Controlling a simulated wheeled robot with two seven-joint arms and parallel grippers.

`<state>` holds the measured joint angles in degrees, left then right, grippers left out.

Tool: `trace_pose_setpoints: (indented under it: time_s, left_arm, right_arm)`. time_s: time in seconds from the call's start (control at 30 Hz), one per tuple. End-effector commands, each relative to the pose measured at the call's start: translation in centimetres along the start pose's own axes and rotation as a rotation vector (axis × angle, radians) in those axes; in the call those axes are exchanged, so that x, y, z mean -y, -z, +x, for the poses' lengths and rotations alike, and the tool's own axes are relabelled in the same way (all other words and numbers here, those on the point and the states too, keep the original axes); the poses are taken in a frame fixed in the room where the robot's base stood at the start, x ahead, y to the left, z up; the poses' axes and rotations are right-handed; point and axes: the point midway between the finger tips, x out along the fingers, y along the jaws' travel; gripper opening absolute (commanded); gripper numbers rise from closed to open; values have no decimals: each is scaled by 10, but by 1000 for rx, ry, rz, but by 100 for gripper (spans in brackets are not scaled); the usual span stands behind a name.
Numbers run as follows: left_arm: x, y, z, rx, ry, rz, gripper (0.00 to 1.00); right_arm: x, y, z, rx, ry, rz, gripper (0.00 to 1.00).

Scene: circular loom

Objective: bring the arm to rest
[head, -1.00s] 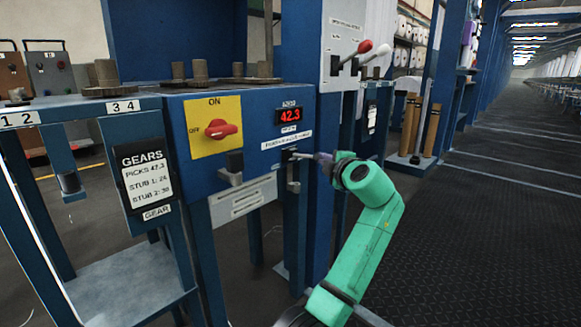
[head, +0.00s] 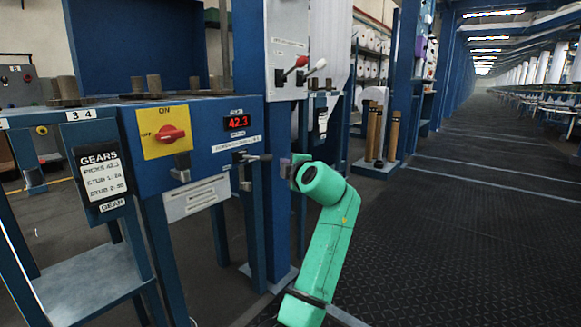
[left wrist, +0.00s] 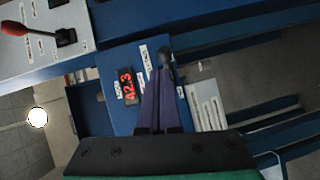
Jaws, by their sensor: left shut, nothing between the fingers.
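My left arm is green and rises from the bottom of the head view. Its gripper (head: 288,165) is mostly turned away behind the wrist there, at the right of the blue machine front. In the left wrist view the purple fingers (left wrist: 163,75) are together and hold nothing. A small dark handle (head: 252,157) sticks out of the panel, just left of the gripper and apart from it. In the wrist view its dark knob (left wrist: 165,54) lies beyond the fingertips. My right gripper is not in view.
The blue panel carries a red rotary switch (head: 170,134) on a yellow plate and a red display reading 42.3 (head: 238,122). Red and white levers (head: 293,68) stand above. A blue post is close left of the arm. Open dark floor (head: 450,230) lies to the right.

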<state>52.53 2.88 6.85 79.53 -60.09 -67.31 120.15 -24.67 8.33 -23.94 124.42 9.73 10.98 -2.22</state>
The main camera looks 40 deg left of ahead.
Motion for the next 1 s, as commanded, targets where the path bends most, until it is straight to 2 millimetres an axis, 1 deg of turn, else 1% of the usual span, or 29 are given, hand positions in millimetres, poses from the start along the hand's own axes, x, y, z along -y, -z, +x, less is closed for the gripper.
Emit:
trace_pose_setpoints:
  time_s: [0.23,0.47,0.53,0.57,0.63,0.67,0.7,0.77,0.8,0.87,0.9,0.97,1.0]
  left_arm:
    - [0,0,0,-1,0,0,0]
    - [0,0,0,0,0,1,0]
    - [6,-5,0,17,-2,35,0]
    - [12,-11,0,37,-6,73,0]
    - [37,-33,-2,121,-22,226,0]
    - [54,-47,-4,174,-34,315,0]
    - [80,-66,-11,258,-57,447,0]
    - [124,-94,-28,401,-105,647,0]
    - [155,-109,-43,497,-146,770,0]
    - [202,-127,-72,641,-212,930,0]
    - [233,-135,-94,734,-259,1020,0]
    - [276,-141,-130,871,-337,1131,0]
    - [303,-142,-157,956,-389,1188,0]
  right_arm:
    - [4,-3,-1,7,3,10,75]
    - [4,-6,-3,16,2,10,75]
    - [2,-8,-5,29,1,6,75]
    - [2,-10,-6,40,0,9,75]
    - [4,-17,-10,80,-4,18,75]
    - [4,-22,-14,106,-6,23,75]
    - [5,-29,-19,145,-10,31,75]
    - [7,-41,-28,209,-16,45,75]
    - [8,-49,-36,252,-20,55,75]
    - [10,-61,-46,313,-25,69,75]
    - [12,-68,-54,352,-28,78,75]
    - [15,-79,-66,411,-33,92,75]
    - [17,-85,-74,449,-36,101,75]
